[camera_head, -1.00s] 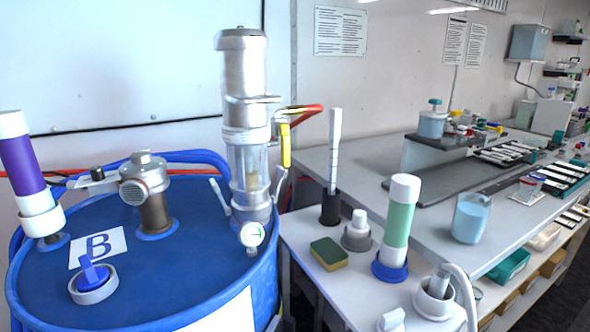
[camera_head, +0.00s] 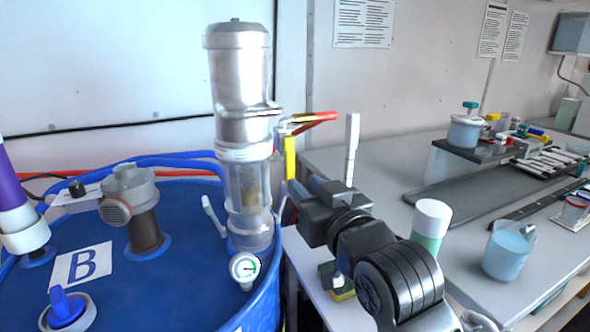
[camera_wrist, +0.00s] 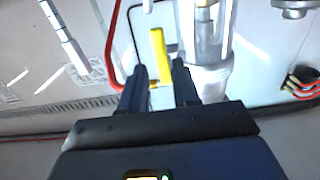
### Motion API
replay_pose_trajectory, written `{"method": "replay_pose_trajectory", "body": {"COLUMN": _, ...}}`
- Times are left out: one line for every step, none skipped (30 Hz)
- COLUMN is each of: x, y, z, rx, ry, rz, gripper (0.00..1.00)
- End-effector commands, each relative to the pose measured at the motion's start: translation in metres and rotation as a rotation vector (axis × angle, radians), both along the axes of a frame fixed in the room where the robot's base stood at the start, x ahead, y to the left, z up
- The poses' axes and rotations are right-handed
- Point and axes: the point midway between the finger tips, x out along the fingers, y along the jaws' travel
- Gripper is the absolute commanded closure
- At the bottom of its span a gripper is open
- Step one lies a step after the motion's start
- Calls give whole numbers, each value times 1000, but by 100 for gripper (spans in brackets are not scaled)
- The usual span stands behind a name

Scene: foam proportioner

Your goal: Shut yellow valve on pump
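The pump (camera_head: 240,90) is a silver cylinder with a clear lower section, standing upright on the blue drum (camera_head: 190,270). Its yellow valve handle (camera_head: 290,158) hangs straight down on the pump's right side, below a red handle (camera_head: 316,119). My gripper (camera_head: 302,187) is just below and right of the yellow handle. In the wrist view, the yellow handle (camera_wrist: 158,42) lies ahead of the gap between my two dark fingertips (camera_wrist: 159,72). The fingers are apart with nothing clamped. Whether either finger touches the handle I cannot tell.
A white striped stick (camera_head: 351,150) stands upright close behind my gripper. A green tube with a white cap (camera_head: 432,218) stands right of my arm. A gauge (camera_head: 244,268) sits at the pump's base. The grey bench (camera_head: 400,150) holds a beaker (camera_head: 507,250).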

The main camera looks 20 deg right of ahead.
Motion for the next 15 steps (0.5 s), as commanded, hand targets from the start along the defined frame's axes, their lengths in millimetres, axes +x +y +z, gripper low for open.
{"method": "replay_pose_trajectory", "body": {"x": 8, "y": 0, "z": 2, "rx": -1, "ry": -1, "rz": 0, "gripper": 69}}
{"method": "replay_pose_trajectory", "body": {"x": 13, "y": 0, "z": 2, "rx": -1, "ry": -1, "rz": 0, "gripper": 69}}
{"method": "replay_pose_trajectory", "body": {"x": 20, "y": 0, "z": 3, "rx": -1, "ry": -2, "rz": 0, "gripper": 69}}
{"method": "replay_pose_trajectory", "body": {"x": 24, "y": 0, "z": 2, "rx": -2, "ry": -1, "rz": 0, "gripper": 69}}
{"method": "replay_pose_trajectory", "body": {"x": 29, "y": 0, "z": 2, "rx": -2, "ry": 0, "rz": 1, "gripper": 69}}
{"method": "replay_pose_trajectory", "body": {"x": 35, "y": 0, "z": 2, "rx": -1, "ry": -1, "rz": 1, "gripper": 69}}
{"method": "replay_pose_trajectory", "body": {"x": 39, "y": 0, "z": 2, "rx": -1, "ry": -1, "rz": 0, "gripper": 69}}
{"method": "replay_pose_trajectory", "body": {"x": 43, "y": 0, "z": 2, "rx": 0, "ry": -1, "rz": 0, "gripper": 69}}
{"method": "replay_pose_trajectory", "body": {"x": 48, "y": 0, "z": 2, "rx": -1, "ry": -1, "rz": 0, "gripper": 69}}
{"method": "replay_pose_trajectory", "body": {"x": 51, "y": 0, "z": 2, "rx": -1, "ry": -2, "rz": 0, "gripper": 69}}
{"method": "replay_pose_trajectory", "body": {"x": 54, "y": 0, "z": 1, "rx": -1, "ry": -1, "rz": 0, "gripper": 69}}
{"method": "replay_pose_trajectory", "body": {"x": 57, "y": 0, "z": 1, "rx": -1, "ry": 0, "rz": 0, "gripper": 69}}
{"method": "replay_pose_trajectory", "body": {"x": 59, "y": 0, "z": 1, "rx": -1, "ry": -1, "rz": 0, "gripper": 69}}
{"method": "replay_pose_trajectory", "body": {"x": 61, "y": 0, "z": 1, "rx": -1, "ry": -1, "rz": -1, "gripper": 69}}
{"method": "replay_pose_trajectory", "body": {"x": 62, "y": 0, "z": 1, "rx": 0, "ry": -1, "rz": -1, "gripper": 69}}
